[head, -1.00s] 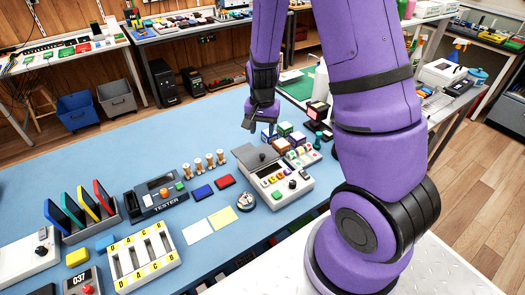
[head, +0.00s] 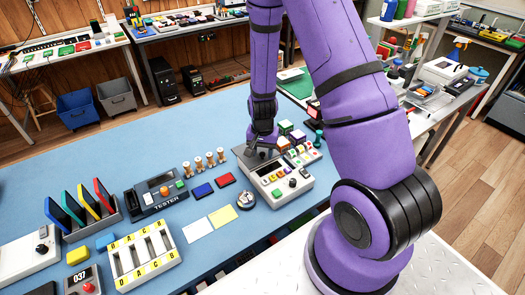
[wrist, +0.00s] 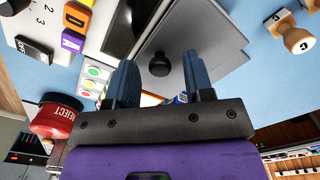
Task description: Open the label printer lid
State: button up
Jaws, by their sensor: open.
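The label printer (head: 291,197) is a pale box on the blue bench with coloured keys on its front part. Its grey lid (head: 244,152) lies flat on the back part and looks closed; the lid also shows in the wrist view (wrist: 205,35). A round black knob (wrist: 158,65) stands on the lid. My gripper (head: 262,147) is over the lid, pointing down. In the wrist view my gripper (wrist: 158,66) is open, with one finger on each side of the knob and visible gaps between. In the head view the fingers partly hide the lid and knob.
Coloured cubes (head: 285,128) and a panel of small buttons stand just behind and right of the printer. Wooden stamps (head: 210,159), red and blue pads, and a tester (head: 160,194) lie to its left. A red reject button (wrist: 55,118) shows close by in the wrist view.

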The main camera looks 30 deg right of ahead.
grip_shut()
